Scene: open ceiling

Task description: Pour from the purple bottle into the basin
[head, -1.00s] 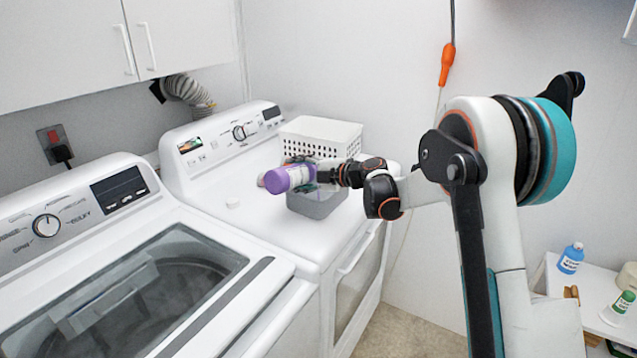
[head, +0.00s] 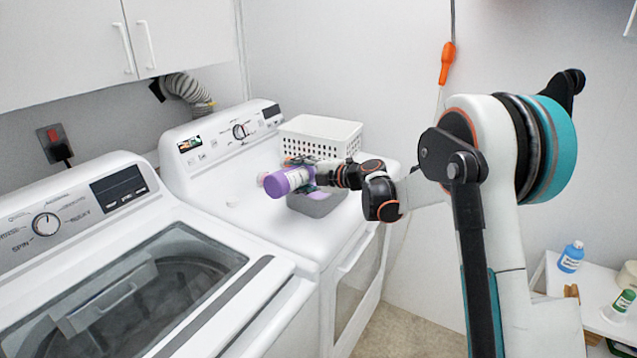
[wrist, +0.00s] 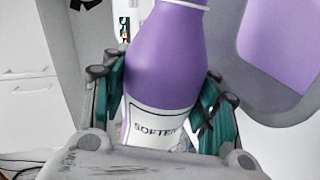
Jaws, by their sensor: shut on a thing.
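The purple bottle (head: 288,181), with a white label, is held on its side, nearly level, above the dryer top. My gripper (head: 322,174) is shut on it. In the wrist view the bottle (wrist: 166,55) sits between my teal fingers (wrist: 163,98), its label partly readable and its neck running off the top edge. The grey basin (head: 318,205) stands on the dryer just below my gripper, partly hidden by it. The wrist view shows the basin's grey wall (wrist: 222,50) with a purple surface inside. I cannot see a stream from the bottle.
A white perforated basket (head: 320,133) stands behind the basin. The washer (head: 130,290) is at front left. A blue bottle (head: 571,257) stands on the right-hand shelf.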

